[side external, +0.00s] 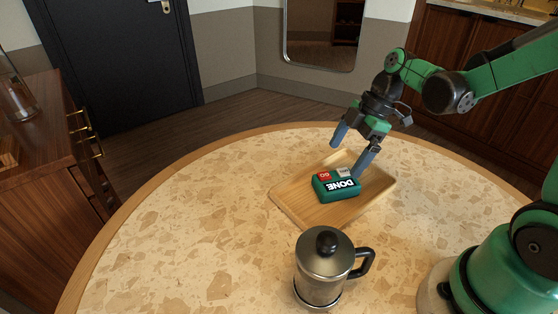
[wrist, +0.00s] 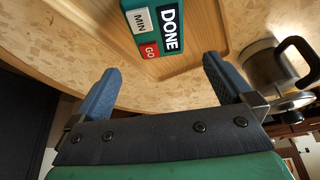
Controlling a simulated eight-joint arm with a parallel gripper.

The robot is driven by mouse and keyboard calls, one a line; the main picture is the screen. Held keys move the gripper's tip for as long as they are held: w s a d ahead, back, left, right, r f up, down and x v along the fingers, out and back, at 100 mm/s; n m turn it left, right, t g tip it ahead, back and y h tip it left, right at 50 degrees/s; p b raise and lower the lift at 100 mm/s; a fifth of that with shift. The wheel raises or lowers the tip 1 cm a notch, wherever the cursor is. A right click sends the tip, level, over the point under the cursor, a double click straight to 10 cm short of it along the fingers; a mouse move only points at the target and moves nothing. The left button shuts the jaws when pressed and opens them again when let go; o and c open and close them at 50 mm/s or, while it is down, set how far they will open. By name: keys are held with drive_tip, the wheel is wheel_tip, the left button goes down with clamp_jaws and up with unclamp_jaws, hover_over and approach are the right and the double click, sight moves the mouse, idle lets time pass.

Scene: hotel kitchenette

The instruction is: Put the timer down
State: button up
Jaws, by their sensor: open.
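My gripper (side external: 347,158) is open and empty, just behind and above the timer. In the wrist view the timer (wrist: 156,28) lies beyond the spread fingers (wrist: 160,85), apart from them, and its upper edge is cut off. The tray (wrist: 215,45) also shows there beneath the timer.
A steel press pot (side external: 322,268) with a black handle stands on the round table in front of the tray; it shows at right in the wrist view (wrist: 270,68). The left part of the speckled tabletop (side external: 190,220) is clear. A wooden cabinet (side external: 45,190) stands at left.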

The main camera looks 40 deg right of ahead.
drive_tip(key=s+a+r+m+t+h, duration=0.3)
drive_tip(key=a+r+m+t+h, duration=0.1)
drive_tip(key=m, duration=0.9)
drive_tip(key=shift+r+m+t, duration=0.3)
drive_tip(key=shift+r+t, duration=0.4)
drive_tip(key=shift+r, duration=0.2)
